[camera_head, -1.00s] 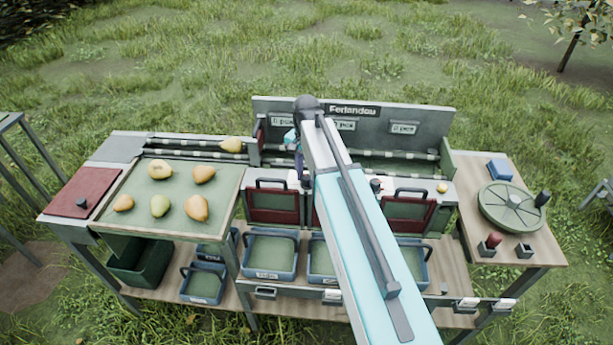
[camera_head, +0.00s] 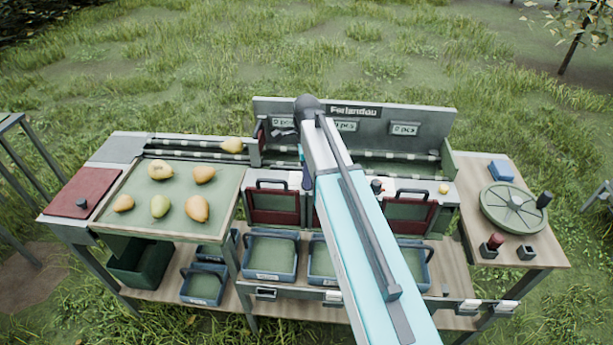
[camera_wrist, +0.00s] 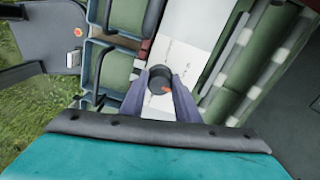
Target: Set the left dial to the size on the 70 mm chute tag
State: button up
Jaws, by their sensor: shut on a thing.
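My gripper (camera_wrist: 161,86) is around a dark round dial (camera_wrist: 158,76) with an orange mark, one finger on each side, shut on it. The dial sits on a white panel strip (camera_wrist: 180,40); by the arm's place it is the left dial. In the head view my arm hides this dial and most of the gripper (camera_head: 307,180). Another dark dial (camera_head: 376,186) shows to the right of the arm. White tags (camera_head: 333,294) run along the lower front edge, too small to read, so I cannot tell which is the 70 mm tag.
Pears lie on the green sorting tray (camera_head: 150,222) at left. Red gates (camera_head: 273,217) with dark handles flank the dials, and blue crates (camera_head: 270,273) stand below. The back panel (camera_head: 430,120) rises close behind. A round green turntable (camera_head: 512,208) stands at right.

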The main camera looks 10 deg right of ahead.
jog(key=m, duration=0.5)
jog(key=shift+w, duration=0.15)
dwell(0.5)
jog(key=o, duration=1.1)
jog(key=shift+c, duration=0.2)
jog(key=shift+r, duration=0.2)
notch_tip(320, 180, up, 14)
jog(key=b, duration=0.3)
jog(key=shift+f, duration=0.25)
jog(key=shift+r, duration=0.1)
